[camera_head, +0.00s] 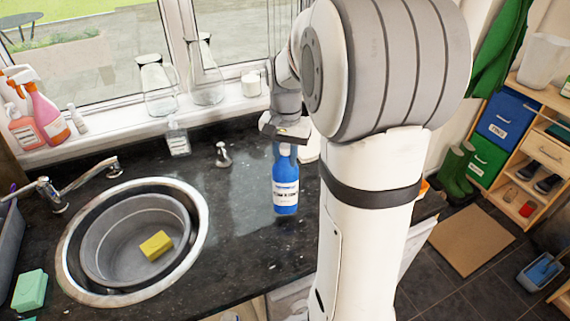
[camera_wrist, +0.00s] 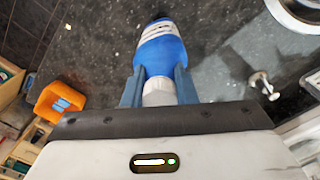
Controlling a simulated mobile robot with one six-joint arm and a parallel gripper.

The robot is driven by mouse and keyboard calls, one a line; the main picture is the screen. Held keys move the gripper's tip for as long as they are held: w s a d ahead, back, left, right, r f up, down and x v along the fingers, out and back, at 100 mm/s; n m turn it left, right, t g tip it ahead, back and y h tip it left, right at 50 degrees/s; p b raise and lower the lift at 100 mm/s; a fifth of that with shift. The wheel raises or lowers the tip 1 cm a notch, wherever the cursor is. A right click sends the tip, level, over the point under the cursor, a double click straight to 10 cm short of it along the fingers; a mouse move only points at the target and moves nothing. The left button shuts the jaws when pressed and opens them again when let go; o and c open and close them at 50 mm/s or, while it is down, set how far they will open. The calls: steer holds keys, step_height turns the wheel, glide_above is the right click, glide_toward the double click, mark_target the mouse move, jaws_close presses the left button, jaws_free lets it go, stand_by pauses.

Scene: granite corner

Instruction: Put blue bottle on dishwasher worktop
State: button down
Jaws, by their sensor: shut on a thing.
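The blue bottle (camera_head: 286,190) has a white label and a pale neck. It looks upright in the head view, over the dark granite worktop (camera_head: 236,255) to the right of the sink. My gripper (camera_head: 285,146) is shut on its neck from above. In the wrist view the bottle (camera_wrist: 161,50) points away between the two blue fingers of my gripper (camera_wrist: 158,88). The speckled worktop (camera_wrist: 105,45) lies behind it. I cannot tell whether the bottle's base touches the worktop. My arm hides the worktop's right part in the head view.
A round sink (camera_head: 203,235) with a grey basin (camera_head: 105,265) and yellow sponge (camera_head: 156,245) is at left. A small tap-like fitting (camera_head: 223,155) and clear dispenser (camera_head: 177,139) stand behind. An orange container (camera_wrist: 57,101) shows in the wrist view. Worktop between sink and bottle is clear.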

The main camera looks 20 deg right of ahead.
mark_target(285, 165)
steer(key=shift+f, duration=1.45)
steer(key=shift+f, duration=0.15)
steer(key=c, duration=1.2)
jaws_free()
steer(key=shift+o, duration=0.2)
step_height(285, 165, up, 12)
steer(key=shift+s+r+b, duration=0.1)
steer(key=shift+b, duration=0.3)
steer(key=s+a+f+n+t, duration=0.1)
steer(key=s+a+f+n, duration=0.2)
steer(key=s, duration=0.5)
steer(key=s+a+f+n+t, duration=0.2)
steer(key=s+a+f+n, duration=0.1)
steer(key=s+a+n, duration=0.2)
steer(key=s+a, duration=0.2)
steer(key=s, duration=0.2)
steer(key=shift+s+a+f+t, duration=0.15)
steer(key=shift+f+t, duration=0.05)
steer(key=shift+t, duration=0.1)
